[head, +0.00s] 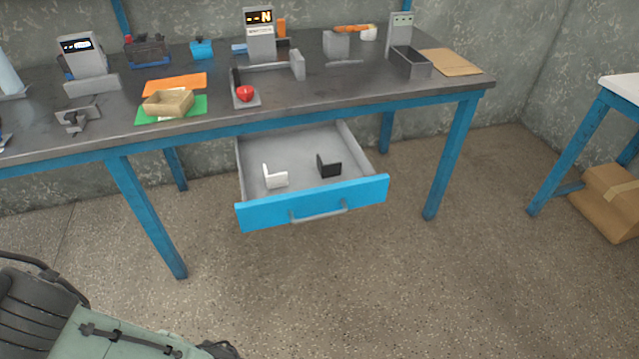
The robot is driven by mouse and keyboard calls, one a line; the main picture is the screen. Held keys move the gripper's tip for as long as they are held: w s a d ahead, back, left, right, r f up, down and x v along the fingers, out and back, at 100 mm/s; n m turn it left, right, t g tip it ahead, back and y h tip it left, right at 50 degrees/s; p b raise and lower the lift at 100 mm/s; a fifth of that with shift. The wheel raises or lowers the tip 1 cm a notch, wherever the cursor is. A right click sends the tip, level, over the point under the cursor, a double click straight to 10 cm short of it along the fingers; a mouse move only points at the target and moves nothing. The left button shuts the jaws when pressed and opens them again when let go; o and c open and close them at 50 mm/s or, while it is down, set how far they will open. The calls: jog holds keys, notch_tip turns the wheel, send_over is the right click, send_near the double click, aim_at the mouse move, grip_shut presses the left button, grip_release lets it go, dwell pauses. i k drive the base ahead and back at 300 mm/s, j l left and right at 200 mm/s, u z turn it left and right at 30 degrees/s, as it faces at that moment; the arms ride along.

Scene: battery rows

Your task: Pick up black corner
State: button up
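A black corner piece (329,166) lies in the open drawer (312,204) below the workbench, right of the drawer's middle. A white corner piece (274,177) lies to its left in the same drawer, apart from it. The drawer has a blue front with a grey handle. My gripper is not clearly visible; part of my own body shows at the bottom left, well away from the drawer.
The dark workbench top (300,95) overhangs the back of the drawer. It carries a wooden box (168,103), a red round object (244,93) and several devices. Blue legs (455,150) stand either side. The floor (350,290) in front is clear. A cardboard box (610,200) stands right.

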aim_at(326, 170)
jog(key=i+l+u, duration=0.1)
jog(key=l, duration=0.5)
jog(key=i+l, duration=0.25)
jog(key=l, duration=0.35)
jog(key=i+l+u, duration=0.15)
jog(key=l, duration=0.45)
jog(key=i+l+u, duration=0.1)
jog(key=l, duration=0.5)
jog(key=i+l, duration=0.15)
jog(key=l, duration=0.5)
jog(key=i+l+u, duration=0.15)
jog(key=l, duration=0.45)
